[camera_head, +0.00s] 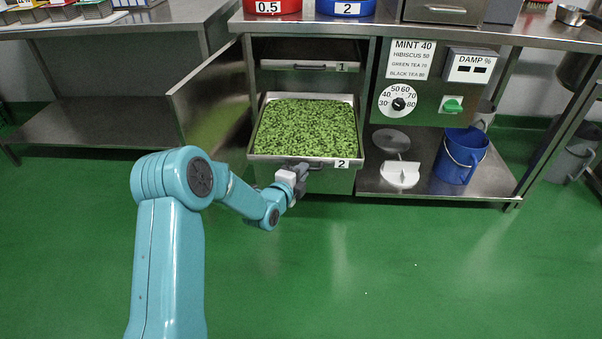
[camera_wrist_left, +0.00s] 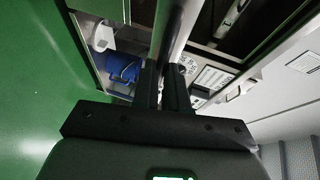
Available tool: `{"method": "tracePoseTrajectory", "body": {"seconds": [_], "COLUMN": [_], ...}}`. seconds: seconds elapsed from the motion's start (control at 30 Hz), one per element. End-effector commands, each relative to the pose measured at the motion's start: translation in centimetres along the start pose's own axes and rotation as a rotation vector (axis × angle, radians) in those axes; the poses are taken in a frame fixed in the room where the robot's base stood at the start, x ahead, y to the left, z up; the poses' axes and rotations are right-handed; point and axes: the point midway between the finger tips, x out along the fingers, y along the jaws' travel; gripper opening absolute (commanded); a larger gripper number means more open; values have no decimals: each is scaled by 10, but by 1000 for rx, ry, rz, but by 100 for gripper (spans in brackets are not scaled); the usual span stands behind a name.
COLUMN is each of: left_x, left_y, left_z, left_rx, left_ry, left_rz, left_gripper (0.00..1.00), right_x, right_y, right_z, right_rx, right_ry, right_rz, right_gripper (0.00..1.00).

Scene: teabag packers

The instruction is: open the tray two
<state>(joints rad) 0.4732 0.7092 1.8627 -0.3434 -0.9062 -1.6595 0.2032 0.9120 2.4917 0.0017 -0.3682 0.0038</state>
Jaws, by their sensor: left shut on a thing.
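Tray two (camera_head: 341,163), marked with a "2" label, stands pulled out of the cabinet under the steel counter. It is full of green leaves (camera_head: 305,128). My left gripper (camera_head: 302,168) is at its front edge, shut on the tray's handle (camera_head: 318,165). In the left wrist view the gripper fingers (camera_wrist_left: 165,85) close around a metal bar (camera_wrist_left: 178,35). Tray one (camera_head: 305,66), marked "1", sits above it, pushed in. My right gripper does not show.
The cabinet door (camera_head: 212,98) hangs open to the left of the trays. To the right are a control panel with a dial (camera_head: 398,102), a blue bucket (camera_head: 461,155) and a white scoop-like object (camera_head: 400,174) on the lower shelf. The green floor in front is clear.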

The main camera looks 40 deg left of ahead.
Motion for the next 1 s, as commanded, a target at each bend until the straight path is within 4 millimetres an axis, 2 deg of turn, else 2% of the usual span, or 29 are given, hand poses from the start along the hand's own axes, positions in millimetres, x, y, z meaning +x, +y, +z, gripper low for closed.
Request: {"method": "tracePoseTrajectory", "body": {"seconds": [0.3, 0.33, 0.4, 0.77, 0.87, 1.0], "left_x": [0, 0, 0, -8, -22, -57], "left_y": [-1, -1, -1, 0, -2, -3], "left_z": [1, 1, 1, 0, 0, 0], "left_rx": [-1, -1, -1, 0, 0, -2], "left_ry": [-3, -3, -3, -1, -2, -3], "left_rz": [-2, -3, -2, 1, 2, 3], "left_gripper": [0, 19, 38, 38, 38, 38], "right_x": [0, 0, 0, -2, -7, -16], "right_y": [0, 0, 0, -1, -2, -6], "right_z": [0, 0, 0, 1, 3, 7], "right_rx": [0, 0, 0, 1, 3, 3], "right_ry": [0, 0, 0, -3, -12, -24], "right_rz": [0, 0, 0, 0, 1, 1], "right_gripper": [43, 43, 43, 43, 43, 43]}}
